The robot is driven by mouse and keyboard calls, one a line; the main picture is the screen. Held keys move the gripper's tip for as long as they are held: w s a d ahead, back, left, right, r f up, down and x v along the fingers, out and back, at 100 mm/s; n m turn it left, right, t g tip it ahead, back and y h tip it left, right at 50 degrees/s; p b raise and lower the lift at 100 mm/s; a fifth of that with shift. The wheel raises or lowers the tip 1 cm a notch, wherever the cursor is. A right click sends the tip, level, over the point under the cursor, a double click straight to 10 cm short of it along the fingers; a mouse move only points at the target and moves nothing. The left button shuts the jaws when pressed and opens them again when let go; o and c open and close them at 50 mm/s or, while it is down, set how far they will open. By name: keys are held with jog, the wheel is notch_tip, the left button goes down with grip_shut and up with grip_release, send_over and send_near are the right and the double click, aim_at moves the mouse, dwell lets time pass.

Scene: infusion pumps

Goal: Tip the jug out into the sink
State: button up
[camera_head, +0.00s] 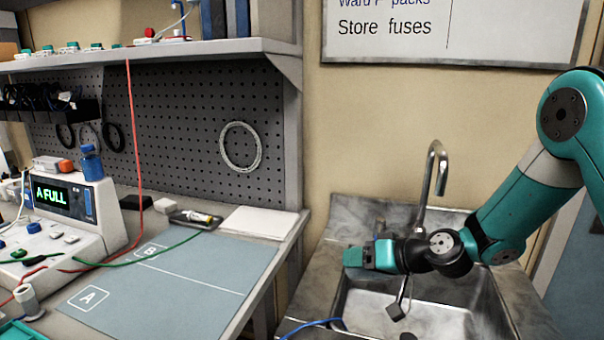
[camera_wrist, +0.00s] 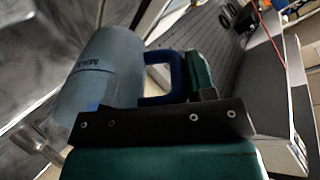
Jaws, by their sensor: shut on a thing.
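The jug (camera_wrist: 98,85) is a grey-blue vessel with a MAX mark on its side and a dark blue handle (camera_wrist: 162,68). My gripper (camera_head: 368,256) is shut on the handle, with one green finger (camera_wrist: 201,76) showing beside it in the wrist view. In the head view my gripper is over the left part of the metal sink (camera_head: 522,298); I cannot make out the jug clearly there. The jug's tilt and its contents cannot be told from these frames, and no stream of liquid shows.
A curved tap (camera_head: 438,165) rises behind the sink. To the left is a bench with a grey-blue mat (camera_head: 180,290) marked A and B, a pump (camera_head: 75,215) reading "A FULL", and red and green leads. A shelf (camera_head: 170,52) overhangs the bench.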

jog(key=d+f+m+t+h, duration=0.1)
jog(key=d, duration=0.1)
jog(key=d+f+m+t+h, duration=0.1)
jog(key=w+d+m+t+h, duration=0.1)
jog(key=d+m, duration=0.1)
jog(key=shift+w+d+f+h, duration=0.1)
jog(key=shift+d+f+h, duration=0.2)
jog(key=shift+f, duration=0.1)
jog(key=d+r+m+t+h, duration=0.1)
jog(key=d+m+t+h, duration=0.1)
jog(key=d+m+h, duration=0.4)
jog(key=shift+d+r+m+h, duration=0.4)
jog(key=shift+d+m, duration=0.1)
jog(key=shift+d, duration=2.35)
